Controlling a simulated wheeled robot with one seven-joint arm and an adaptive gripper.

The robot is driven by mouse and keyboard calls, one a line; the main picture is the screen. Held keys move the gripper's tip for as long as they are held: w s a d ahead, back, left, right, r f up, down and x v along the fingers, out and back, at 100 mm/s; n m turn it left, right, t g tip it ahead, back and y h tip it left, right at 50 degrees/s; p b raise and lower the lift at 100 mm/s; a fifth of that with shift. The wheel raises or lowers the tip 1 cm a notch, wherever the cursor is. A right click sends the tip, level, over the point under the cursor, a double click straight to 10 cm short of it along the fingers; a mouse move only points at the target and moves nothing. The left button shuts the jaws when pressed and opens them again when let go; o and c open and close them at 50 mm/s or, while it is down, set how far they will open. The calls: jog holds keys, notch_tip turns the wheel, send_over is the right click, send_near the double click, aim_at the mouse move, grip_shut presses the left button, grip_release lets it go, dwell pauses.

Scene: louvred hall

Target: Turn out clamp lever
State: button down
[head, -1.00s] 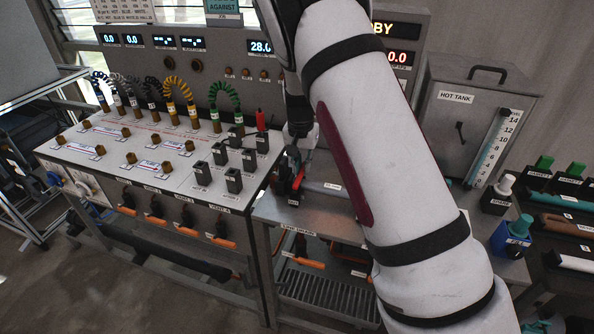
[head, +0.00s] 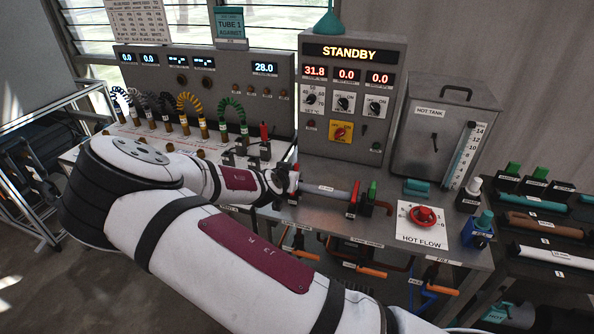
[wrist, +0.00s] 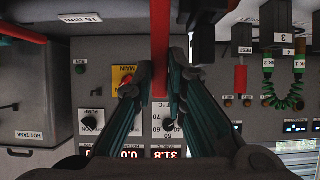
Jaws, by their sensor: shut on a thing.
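The red clamp lever (wrist: 160,45) is a straight bar in the middle of the wrist view. My gripper (wrist: 161,75) has its two dark fingers closing in on it from both sides, and is shut on it. In the head view my gripper (head: 285,182) is at the left end of a grey tube (head: 325,190) on the metal bench. The held lever is mostly hidden there by my gripper. A second clamp with a red part (head: 354,198) and a green handle (head: 372,192) stands at the tube's right end.
A control cabinet (head: 350,105) reading STANDBY stands behind the tube. The hot tank (head: 435,130) is to its right. A red flow knob (head: 424,215) and blue fill block (head: 478,232) are on the bench's right. Plugs and coiled leads (head: 230,112) stand on the left bench.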

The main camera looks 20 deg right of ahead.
jog(key=shift+s+a+f+t+h+b, duration=0.25)
jog(key=shift+s+a+t+h+b, duration=0.35)
jog(key=shift+t, duration=0.3)
jog(key=shift+s+a+t+h+b, duration=0.3)
jog(key=shift+s+t+h+b, duration=0.2)
jog(key=shift+t+b, duration=0.25)
jog(key=shift+f, duration=0.1)
jog(key=c, duration=1.6)
grip_release()
jog(key=shift+s, duration=0.15)
jog(key=v, duration=1.1)
jog(key=shift+s+a, duration=0.3)
